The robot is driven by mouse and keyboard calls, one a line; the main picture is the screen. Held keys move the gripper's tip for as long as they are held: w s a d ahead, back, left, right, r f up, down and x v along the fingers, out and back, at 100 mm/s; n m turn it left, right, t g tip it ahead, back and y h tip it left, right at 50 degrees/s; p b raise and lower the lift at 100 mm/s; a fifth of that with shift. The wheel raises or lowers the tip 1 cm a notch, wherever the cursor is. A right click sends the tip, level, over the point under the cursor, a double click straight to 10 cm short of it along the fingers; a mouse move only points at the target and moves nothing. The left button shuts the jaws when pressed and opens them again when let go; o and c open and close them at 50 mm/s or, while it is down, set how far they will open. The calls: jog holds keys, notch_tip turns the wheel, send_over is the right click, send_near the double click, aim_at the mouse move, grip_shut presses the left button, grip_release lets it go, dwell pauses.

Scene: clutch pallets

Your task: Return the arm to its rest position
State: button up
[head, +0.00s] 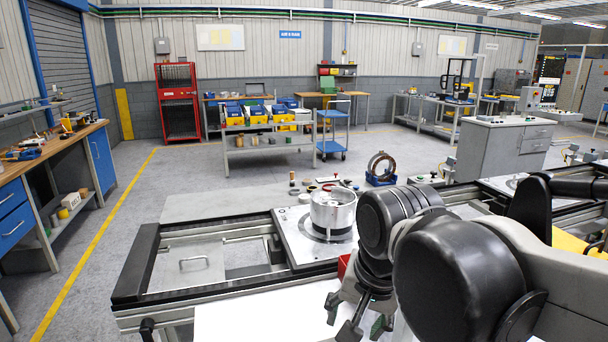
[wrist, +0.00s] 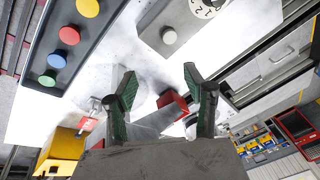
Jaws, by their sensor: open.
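My arm reaches in from the right of the head view. My gripper (head: 357,318) hangs pointing down over a white surface (head: 250,318) at the bottom edge, partly cut off. In the wrist view my gripper (wrist: 160,75) has its two green-padded fingers apart, with nothing held between them. A red part (wrist: 173,101) shows beyond the fingers, and I cannot tell how far off it is. A silver clutch drum (head: 333,208) sits on a pallet plate (head: 296,245) on the conveyor, left of my arm; my gripper is apart from it.
The conveyor rail (head: 135,265) runs left of my arm. A panel with coloured buttons (wrist: 70,36) and a grey dial box (wrist: 176,28) show in the wrist view. A brown ring on a blue stand (head: 381,168) is behind the conveyor. Floor (head: 130,215) at left is clear.

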jog(key=s+d+f+n+t, duration=0.1)
jog(key=s+d+n+t, duration=0.1)
jog(key=d, duration=0.4)
jog(key=s+d+f+n+t+h, duration=0.1)
jog(key=s+d+t, duration=0.1)
jog(key=d, duration=0.3)
jog(key=shift+d+f+n, duration=0.4)
dwell(1.2)
